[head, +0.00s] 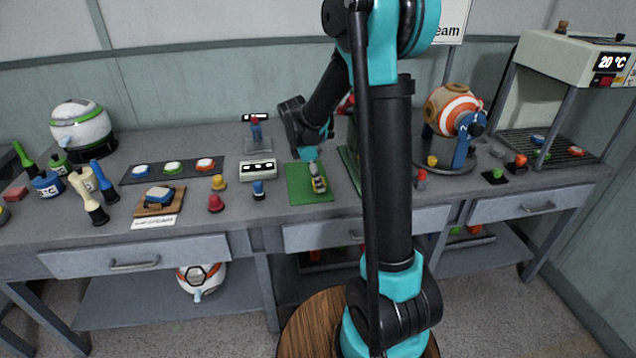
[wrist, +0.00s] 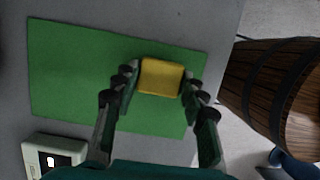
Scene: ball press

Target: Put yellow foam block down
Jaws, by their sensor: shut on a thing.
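The yellow foam block (wrist: 160,77) sits between the fingertips of my gripper (wrist: 158,84) in the wrist view, with a finger against each side. My gripper is shut on it. The block is over the right part of a green mat (wrist: 75,60). In the head view my gripper (head: 317,180) points down over the green mat (head: 298,190), and only a small part of the yellow block (head: 319,187) shows there. I cannot tell whether the block touches the mat.
A white device with a display (head: 258,170) stands left of the mat. A green-framed press (head: 349,168) stands right of it, partly hidden by my arm. A blue knob (head: 258,189) is near the front edge. A wooden barrel (wrist: 270,95) stands beyond the table edge.

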